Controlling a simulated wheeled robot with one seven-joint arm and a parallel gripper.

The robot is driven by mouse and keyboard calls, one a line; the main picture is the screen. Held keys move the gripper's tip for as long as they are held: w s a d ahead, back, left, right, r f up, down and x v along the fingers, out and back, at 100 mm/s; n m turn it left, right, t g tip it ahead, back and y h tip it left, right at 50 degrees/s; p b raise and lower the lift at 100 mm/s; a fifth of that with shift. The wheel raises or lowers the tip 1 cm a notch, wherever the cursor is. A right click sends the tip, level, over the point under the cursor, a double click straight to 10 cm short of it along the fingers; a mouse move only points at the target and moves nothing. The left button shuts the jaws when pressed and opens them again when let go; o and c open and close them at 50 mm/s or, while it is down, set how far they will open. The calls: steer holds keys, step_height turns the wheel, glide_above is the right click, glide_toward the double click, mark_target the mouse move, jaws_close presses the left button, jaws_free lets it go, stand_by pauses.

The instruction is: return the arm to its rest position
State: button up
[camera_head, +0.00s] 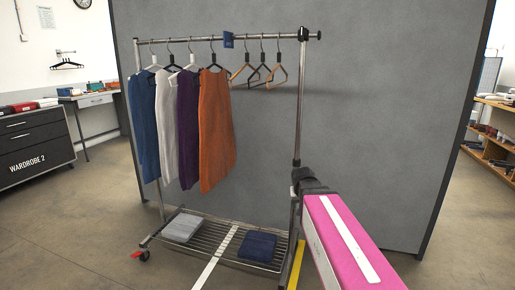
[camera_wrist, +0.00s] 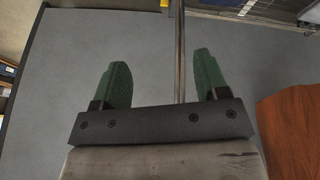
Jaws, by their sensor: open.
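My arm, with a pink cover (camera_head: 345,240), reaches in from the lower right of the head view. Its dark end is beside the right post of the clothes rack (camera_head: 298,120); I cannot tell whether they touch. In the wrist view my gripper (camera_wrist: 161,68) shows two green fingers spread wide apart, with nothing held between them. A thin metal post (camera_wrist: 180,50) shows beyond the fingers. An orange-brown garment (camera_wrist: 290,130) is close by at the right edge of the wrist view.
Blue, white, purple and orange garments (camera_head: 215,130) hang on the rack's left half; several empty hangers (camera_head: 262,75) hang right. A grey folded cloth (camera_head: 183,227) and a navy one (camera_head: 258,246) lie on the lower shelf. A grey partition (camera_head: 390,110) stands behind.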

steer(key=s+f+g+y, duration=0.1)
steer(key=s+f+g, duration=0.3)
steer(key=s+f, duration=1)
steer(key=shift+s+a+n+y, duration=0.15)
steer(key=shift+s+n+y, duration=0.15)
steer(key=shift+s, duration=0.05)
